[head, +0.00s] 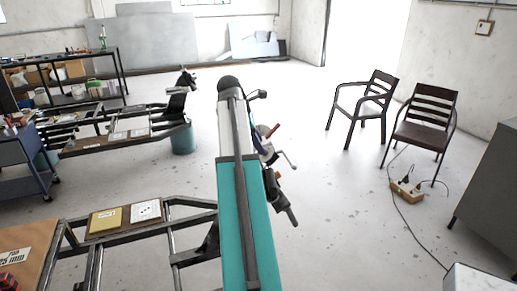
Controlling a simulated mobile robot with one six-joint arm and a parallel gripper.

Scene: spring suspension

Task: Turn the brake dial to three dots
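I cannot make out the brake dial or its dots in the head view. A white panel with small dark marks (146,210) lies beside a yellow panel (105,220) on a board on the near metal frame; the marks are too small to read. A long teal and white beam fills the middle and hides what is behind it. Small dark and metal parts (281,200) stick out at its right side, with a red handle (272,131) above them. I cannot tell whether my gripper is among these parts, nor whether it is open.
Metal frames (190,202) stand on the left, with a blue-grey cart (24,165) and a loaded shelf (75,100) behind. The floor between is clear.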

